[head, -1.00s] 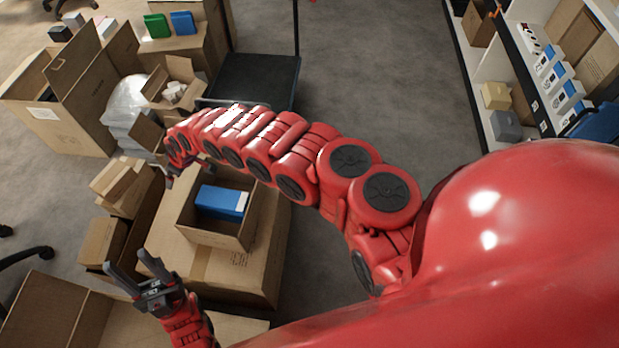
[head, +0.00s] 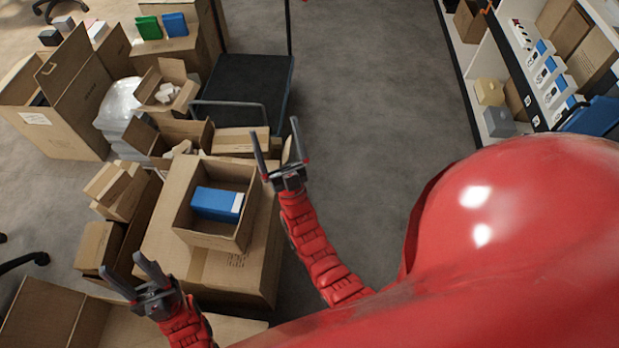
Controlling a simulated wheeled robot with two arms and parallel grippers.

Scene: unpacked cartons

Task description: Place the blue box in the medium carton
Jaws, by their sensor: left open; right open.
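A blue box (head: 213,203) with a white end lies inside an open-topped carton (head: 208,239), which stands on a larger closed carton (head: 225,275). I cannot tell for certain which carton is the medium one. Another, smaller blue box (head: 175,24) stands on a carton at the back. My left gripper (head: 121,262) is open and empty, to the lower left of the carton with the blue box. My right gripper (head: 276,128) is open, to the upper right of that carton, fingers pointing away from me. Neither gripper touches the blue box.
A green box (head: 149,28) stands beside the small blue one. Several open cartons crowd the left, including a large one (head: 62,120). A dark cart (head: 240,85) stands behind. Shelving (head: 480,60) lines the right. Floor between cart and shelving is clear.

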